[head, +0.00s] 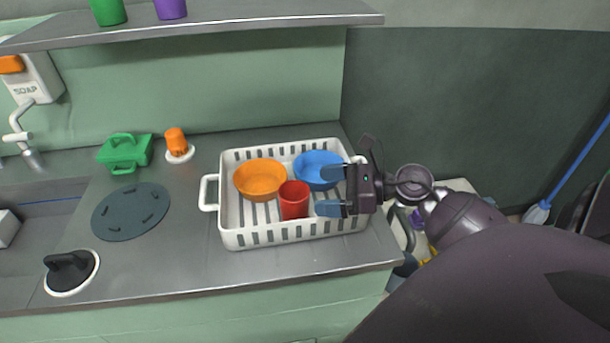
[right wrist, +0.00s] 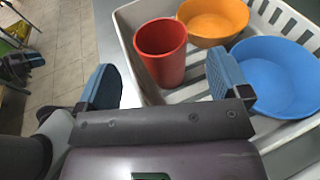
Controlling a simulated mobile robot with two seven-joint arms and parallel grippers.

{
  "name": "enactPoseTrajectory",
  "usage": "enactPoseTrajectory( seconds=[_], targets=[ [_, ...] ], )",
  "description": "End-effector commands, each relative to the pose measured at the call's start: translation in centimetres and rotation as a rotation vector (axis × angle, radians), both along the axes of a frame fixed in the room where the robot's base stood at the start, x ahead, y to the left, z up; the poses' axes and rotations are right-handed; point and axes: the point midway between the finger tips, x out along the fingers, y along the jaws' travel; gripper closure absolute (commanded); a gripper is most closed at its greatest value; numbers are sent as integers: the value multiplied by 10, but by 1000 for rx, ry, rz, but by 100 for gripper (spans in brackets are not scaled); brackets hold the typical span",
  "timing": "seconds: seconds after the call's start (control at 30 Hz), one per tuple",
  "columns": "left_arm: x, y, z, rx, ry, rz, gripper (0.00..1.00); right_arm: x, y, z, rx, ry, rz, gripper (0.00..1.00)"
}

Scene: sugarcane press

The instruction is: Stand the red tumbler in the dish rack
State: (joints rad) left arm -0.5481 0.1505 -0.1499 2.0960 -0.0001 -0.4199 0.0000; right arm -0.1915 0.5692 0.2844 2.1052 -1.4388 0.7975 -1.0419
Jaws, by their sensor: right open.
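The red tumbler (head: 294,200) stands upright, open end up, inside the white dish rack (head: 262,239), near its front wall. It also shows in the right wrist view (right wrist: 163,55), standing on the rack's slatted floor. My right gripper (head: 331,191) is open and empty just to the right of the tumbler, over the right part of the rack. Its two blue fingertips are apart, and the tumbler is beyond them, not between them, in the right wrist view (right wrist: 160,88). My left gripper is not in view.
An orange bowl (head: 260,179) and a blue bowl (head: 317,169) sit in the rack behind the tumbler. A dark round mat (head: 131,211), a green caddy (head: 125,153) and an orange cup (head: 176,142) are on the counter to the left. A shelf (head: 230,20) hangs above.

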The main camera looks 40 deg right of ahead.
Motion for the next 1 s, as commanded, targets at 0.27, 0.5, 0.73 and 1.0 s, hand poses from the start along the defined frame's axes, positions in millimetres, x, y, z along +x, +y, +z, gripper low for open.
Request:
enactPoseTrajectory(
  seconds=[0.27, 0.5, 0.73, 1.0],
  targets=[
    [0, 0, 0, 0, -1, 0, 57, -30, -25, 8, 1, 1, 0, 6],
    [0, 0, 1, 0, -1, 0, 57, -36, -31, 10, 1, -1, 0, 6],
    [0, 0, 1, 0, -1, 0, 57, -36, -31, 10, 1, -1, 0, 6],
    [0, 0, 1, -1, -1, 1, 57, -36, -30, 10, 1, -1, 0, 6]
  ],
)
